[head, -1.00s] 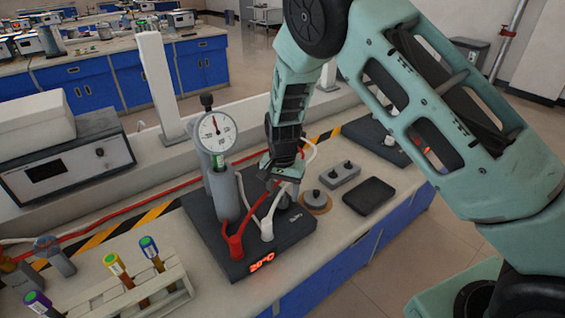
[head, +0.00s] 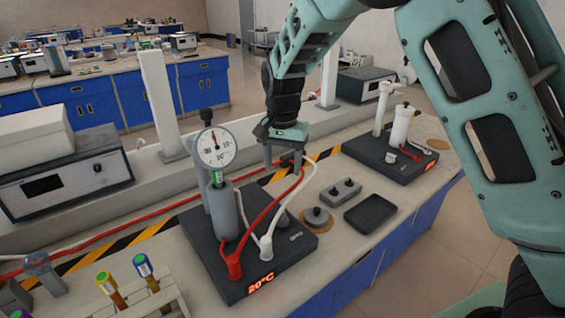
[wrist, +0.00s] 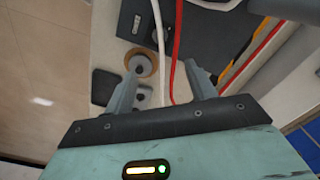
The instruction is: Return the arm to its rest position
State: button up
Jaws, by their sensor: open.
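My gripper (head: 285,155) hangs from the pale green arm above the back right part of a dark base unit (head: 290,258) with a red 20°C display. Its fingers point down and are apart, with nothing between them. In the wrist view my gripper (wrist: 163,92) shows both fingers spread, with a red and a white cable in the gap's background. A round dial gauge (head: 214,147) stands on a grey cylinder (head: 226,208) on the base unit, left of my gripper. I cannot tell whether the cables touch a finger.
A grey weight (head: 317,215) on a round brown pad, a grey block (head: 341,190) and a black pad (head: 370,213) lie to the right. A second dark unit (head: 390,160) stands farther right. A tube rack (head: 165,300) is at front left. A white post (head: 160,95) rises behind.

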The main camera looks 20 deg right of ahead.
jog(key=s+a+r+n+y, duration=0.1)
jog(key=s+a+r+n, duration=0.2)
jog(key=s, duration=0.5)
jog(key=s+a+r+n, duration=0.1)
jog(key=s+a+n, duration=0.3)
jog(key=s, duration=0.3)
jog(key=s+n, duration=0.8)
jog(key=s, duration=1)
jog(key=shift+s+d, duration=0.25)
jog(key=shift+d, duration=0.05)
jog(key=shift+f, duration=0.1)
